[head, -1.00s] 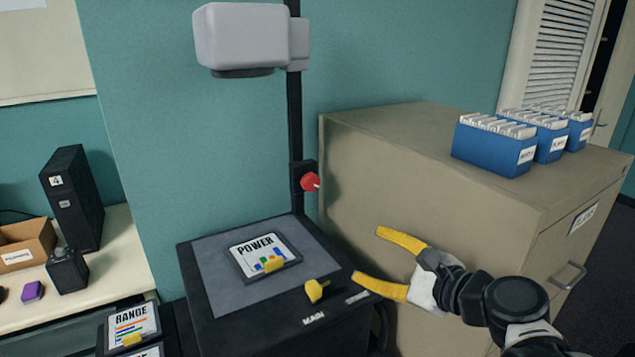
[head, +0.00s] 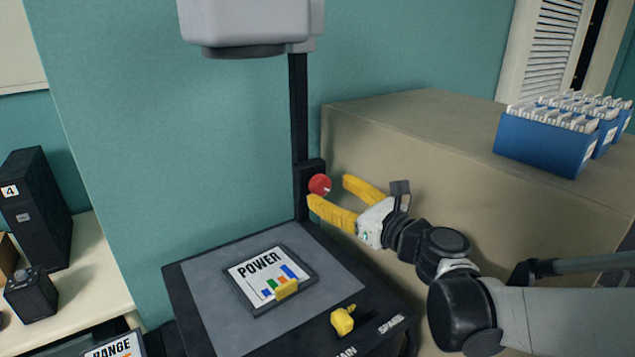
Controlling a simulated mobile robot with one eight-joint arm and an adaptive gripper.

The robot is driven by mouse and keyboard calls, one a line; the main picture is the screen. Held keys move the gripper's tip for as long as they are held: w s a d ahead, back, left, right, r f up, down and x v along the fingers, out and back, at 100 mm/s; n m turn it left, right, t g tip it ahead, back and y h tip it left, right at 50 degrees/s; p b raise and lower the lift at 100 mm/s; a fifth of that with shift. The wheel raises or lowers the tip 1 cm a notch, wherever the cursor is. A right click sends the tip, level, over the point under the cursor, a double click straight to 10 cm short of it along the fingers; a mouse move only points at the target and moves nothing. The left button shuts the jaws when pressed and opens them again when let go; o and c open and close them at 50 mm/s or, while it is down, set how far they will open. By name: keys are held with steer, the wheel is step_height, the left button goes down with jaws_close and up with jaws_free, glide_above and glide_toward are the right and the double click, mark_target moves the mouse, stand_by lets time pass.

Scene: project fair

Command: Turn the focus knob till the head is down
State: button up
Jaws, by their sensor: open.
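The overhead projector has a grey head (head: 245,22) high on a black post (head: 299,135). The red focus knob (head: 320,184) sits on a black block low on the post, with a pale mark on its face. The projector's base (head: 200,285) carries a slide labelled POWER (head: 268,275) and a yellow knob (head: 343,320) on its front. My gripper (head: 328,192) is open, its yellow fingers pointing left toward the red knob. The fingertips are close to the knob, one above right and one below; I cannot tell whether they touch it.
A beige cabinet (head: 420,130) stands right behind my arm, with blue file boxes (head: 545,145) on top. At left, a pale table (head: 95,270) holds a black box marked 4 (head: 38,210) and a small dark device (head: 32,295). A RANGE slide (head: 112,347) shows at the lower left.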

mark_target(324, 186)
steer(key=x, duration=0.4)
steer(key=shift+w+a+b, duration=0.1)
steer(key=shift+a+b, duration=0.05)
steer(key=shift+b, duration=0.25)
steer(key=c, duration=1.2)
steer(key=shift+n, duration=0.3)
